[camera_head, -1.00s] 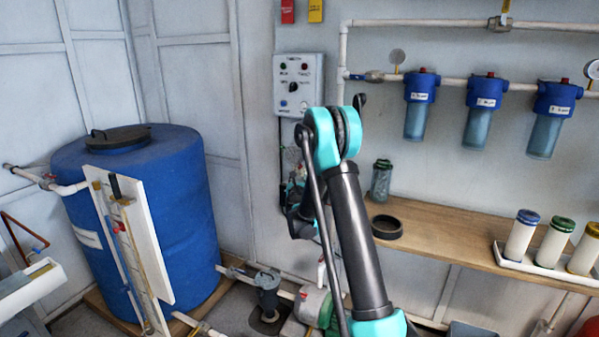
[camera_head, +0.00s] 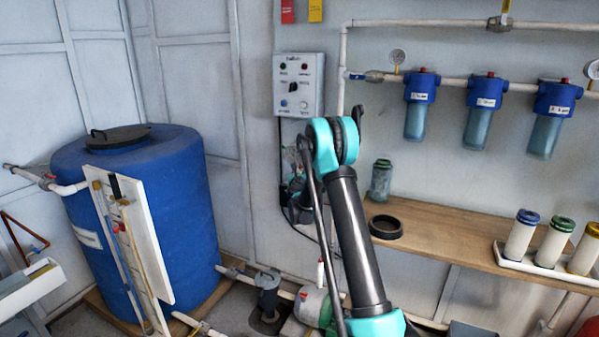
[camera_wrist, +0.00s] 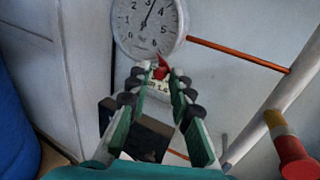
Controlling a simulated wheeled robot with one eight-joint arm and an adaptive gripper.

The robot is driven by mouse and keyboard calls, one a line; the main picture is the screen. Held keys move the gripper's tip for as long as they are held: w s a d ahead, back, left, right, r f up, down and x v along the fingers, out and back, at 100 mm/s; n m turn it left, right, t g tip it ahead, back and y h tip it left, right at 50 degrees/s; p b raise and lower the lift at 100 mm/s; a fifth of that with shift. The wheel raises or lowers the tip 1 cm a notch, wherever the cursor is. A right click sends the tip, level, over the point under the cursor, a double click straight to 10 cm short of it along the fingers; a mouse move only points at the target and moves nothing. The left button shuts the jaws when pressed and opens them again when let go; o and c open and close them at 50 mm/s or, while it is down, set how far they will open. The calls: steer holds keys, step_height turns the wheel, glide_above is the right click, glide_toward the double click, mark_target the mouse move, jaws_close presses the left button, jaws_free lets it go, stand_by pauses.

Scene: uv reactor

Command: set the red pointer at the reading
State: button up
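A round white gauge (camera_wrist: 149,22) with black numbers up to 6 and a dark needle fills the top of the wrist view. The needle leans up and slightly right, near the 3. A small red piece (camera_wrist: 160,69), which looks like the red pointer, sits at the gauge's lower rim. My gripper (camera_wrist: 158,77) is just below the gauge, its fingers apart on either side of the red piece. I cannot tell whether a finger touches it. In the head view my own arm hides most of the gripper, and I cannot make out this gauge.
An orange-red rod (camera_wrist: 238,53) and a pale pipe (camera_wrist: 270,115) lie right of the gripper. A dark box (camera_wrist: 137,132) is below it. In the head view, a control box (camera_head: 299,84) hangs above, a wooden shelf (camera_head: 450,237) is right, and a blue tank (camera_head: 170,210) is left.

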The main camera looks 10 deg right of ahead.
jaws_close()
steer(key=shift+s+d+r, duration=0.1)
step_height(320, 180, up, 8)
steer(key=n+g+h, duration=0.2)
steer(key=n+g, duration=0.3)
steer(key=n, duration=0.5)
steer(key=shift+d+n, duration=0.2)
steer(key=shift+n, duration=0.2)
steer(key=shift+s, duration=0.1)
stand_by(0.4)
steer(key=shift+o, duration=2.2)
jaws_free()
